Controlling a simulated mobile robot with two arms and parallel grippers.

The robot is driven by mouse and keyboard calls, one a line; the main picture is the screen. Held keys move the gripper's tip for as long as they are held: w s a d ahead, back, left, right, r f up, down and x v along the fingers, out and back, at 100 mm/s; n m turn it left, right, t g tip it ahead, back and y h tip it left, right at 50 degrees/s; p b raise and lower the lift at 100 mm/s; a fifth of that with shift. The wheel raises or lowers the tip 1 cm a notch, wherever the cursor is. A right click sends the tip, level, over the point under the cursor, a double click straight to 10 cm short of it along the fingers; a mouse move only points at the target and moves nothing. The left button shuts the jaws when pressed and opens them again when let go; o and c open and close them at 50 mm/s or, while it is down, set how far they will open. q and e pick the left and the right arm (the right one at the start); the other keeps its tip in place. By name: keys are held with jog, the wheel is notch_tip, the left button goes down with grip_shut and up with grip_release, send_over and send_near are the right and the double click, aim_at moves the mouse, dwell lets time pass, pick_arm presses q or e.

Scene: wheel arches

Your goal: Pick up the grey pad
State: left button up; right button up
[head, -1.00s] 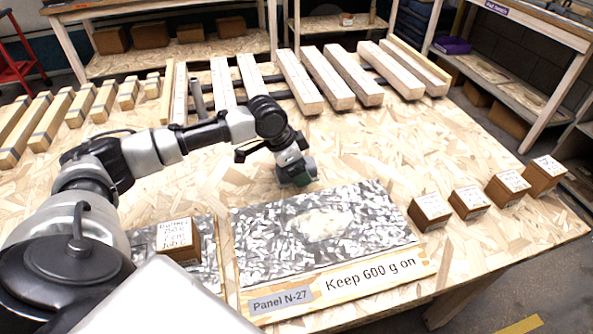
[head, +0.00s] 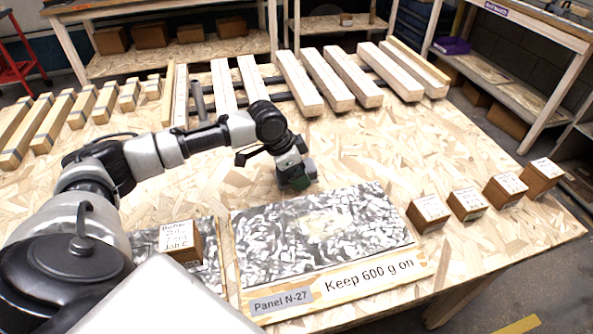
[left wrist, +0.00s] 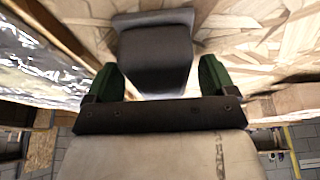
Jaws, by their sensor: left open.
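The grey pad (left wrist: 155,58) is a dark grey block with a wider top plate, seen in the left wrist view on the wood-chip board between my fingers. My left gripper (left wrist: 160,78) is open, with one green finger on each side of the pad. A gap shows at the fingers, and I cannot tell whether either touches it. In the head view my left gripper (head: 295,174) is low over the table, just behind the speckled panel (head: 270,255). There the pad is mostly hidden by the gripper. My right gripper is not in view.
The panel carries a pale patch and a "Keep 600 g on" label. A labelled brown block (head: 181,243) stands at its left. Several labelled blocks (head: 429,214) line the right, and wooden beams (head: 325,78) lie behind. The table (head: 400,150) is clear right of the gripper.

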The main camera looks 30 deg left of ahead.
pick_arm(q)
jog(key=c, duration=0.9)
jog(key=shift+b, duration=0.55)
notch_tip(320, 180, up, 4)
jog(key=shift+w+r+p, duration=0.1)
jog(key=shift+r+p, duration=0.1)
jog(key=shift+p, duration=0.1)
jog(key=w+d+r, duration=0.7)
jog(key=d, duration=0.2)
jog(key=shift+w+p, duration=0.2)
jog(key=shift+p, duration=0.1)
jog(key=shift+r, duration=0.1)
